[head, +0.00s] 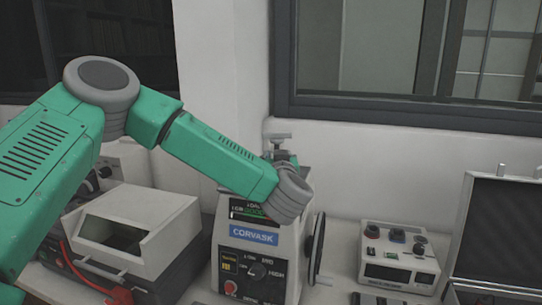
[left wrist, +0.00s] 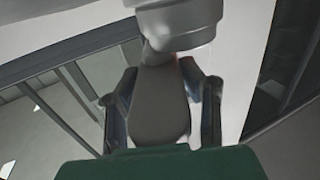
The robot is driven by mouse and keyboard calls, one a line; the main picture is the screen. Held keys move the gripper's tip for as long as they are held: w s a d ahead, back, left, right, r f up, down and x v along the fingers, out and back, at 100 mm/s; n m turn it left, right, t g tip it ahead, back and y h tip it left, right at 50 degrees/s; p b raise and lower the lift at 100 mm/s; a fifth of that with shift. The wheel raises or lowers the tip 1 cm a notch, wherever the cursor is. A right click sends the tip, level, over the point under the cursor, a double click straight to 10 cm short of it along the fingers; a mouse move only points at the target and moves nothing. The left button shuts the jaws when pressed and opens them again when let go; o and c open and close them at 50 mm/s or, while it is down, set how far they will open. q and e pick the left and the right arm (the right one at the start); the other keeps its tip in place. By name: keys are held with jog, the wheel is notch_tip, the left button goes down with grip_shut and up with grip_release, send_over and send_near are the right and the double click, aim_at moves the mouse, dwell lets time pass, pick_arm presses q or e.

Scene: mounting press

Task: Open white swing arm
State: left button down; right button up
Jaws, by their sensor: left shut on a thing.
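The mounting press labelled CORVASK (head: 254,236) stands on the bench in the middle of the head view. A pale knob-topped part (head: 277,136) shows above it. My left arm reaches in from the left, and its wrist covers the upper part of the press, so the fingers are mostly hidden there. In the left wrist view my left gripper (left wrist: 161,95) has a finger on each side of a grey arm-like piece (left wrist: 160,112), which I take as the swing arm, and is shut on it. A pale round part of the press (left wrist: 178,25) lies just beyond. My right gripper is in neither view.
A box with a slanted window (head: 178,215) stands left of the press. A small control box (head: 399,262) and an open dark case (head: 500,235) stand to the right. A round disc (head: 315,248) juts from the press's right side. A wall and window frame (head: 400,113) are close behind.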

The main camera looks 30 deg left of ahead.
pick_arm(q)
jog(key=shift+w+d+r+n+g+y, duration=0.15)
jog(key=shift+w+d+n+g+y, duration=0.15)
jog(key=shift+n+y, duration=0.1)
jog(key=shift+s+a, duration=0.1)
jog(key=c, duration=1)
grip_release()
jog(key=shift+c, duration=0.2)
jog(key=shift+s+d, duration=0.4)
jog(key=v, duration=1.1)
jog(key=shift+w, duration=0.1)
